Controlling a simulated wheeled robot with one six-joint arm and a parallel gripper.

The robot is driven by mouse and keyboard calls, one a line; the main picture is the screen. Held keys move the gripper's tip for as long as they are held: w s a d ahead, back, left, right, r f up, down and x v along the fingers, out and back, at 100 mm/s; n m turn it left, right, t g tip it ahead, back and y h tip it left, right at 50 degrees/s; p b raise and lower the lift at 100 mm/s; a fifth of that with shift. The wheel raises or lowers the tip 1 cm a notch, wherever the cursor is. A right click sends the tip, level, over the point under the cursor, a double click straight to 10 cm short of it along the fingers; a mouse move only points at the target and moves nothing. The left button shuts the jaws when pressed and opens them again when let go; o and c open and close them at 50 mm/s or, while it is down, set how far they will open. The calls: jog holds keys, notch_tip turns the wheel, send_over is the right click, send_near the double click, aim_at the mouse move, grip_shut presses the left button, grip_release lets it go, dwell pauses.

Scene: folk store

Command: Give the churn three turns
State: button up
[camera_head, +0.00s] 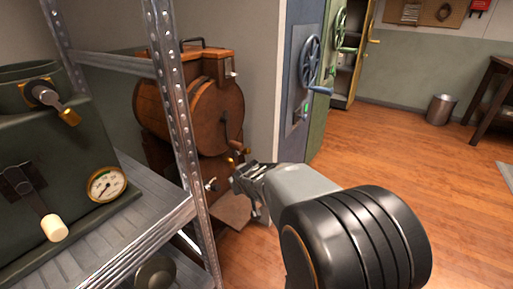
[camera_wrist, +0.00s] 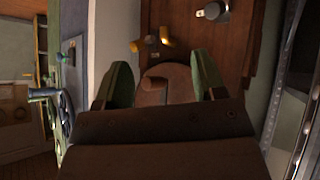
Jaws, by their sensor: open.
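The churn, a brown wooden barrel (camera_head: 215,112) in a wooden frame, stands behind the metal shelf in the head view. Its dark crank hangs down the front face, with a handle (camera_head: 240,149) at the lower end. My gripper (camera_head: 241,178) is just below and in front of that handle, apart from it as far as I can tell. In the wrist view my gripper (camera_wrist: 163,75) has its two green-padded fingers spread. A brown rounded shape with a darker block shows between them; I cannot tell what it is. A brass fitting (camera_wrist: 150,45) lies beyond the fingertips.
A metal shelf post (camera_head: 176,110) stands close left of my gripper, with a green machine (camera_head: 70,165) on the shelf. A blue cabinet with a handwheel (camera_head: 311,60) is to the right. Wooden floor (camera_head: 375,135) is open farther right.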

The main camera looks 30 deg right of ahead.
aim_at(242, 148)
jog(key=w+d+r+n+t+y+p, duration=0.2)
jog(key=w+d+n+t+y+p, duration=0.5)
jog(key=d+y, duration=0.4)
jog(key=shift+m+t, duration=0.4)
jog(key=shift+m, duration=0.3)
jog(key=b+x, duration=0.1)
jog(key=x, duration=0.9)
jog(key=shift+a+r+b, duration=0.1)
jog(key=shift+b, duration=0.2)
jog(key=shift+a, duration=0.15)
jog(key=shift+c, duration=0.3)
jog(key=c, duration=0.7)
jog(key=shift+c, duration=0.2)
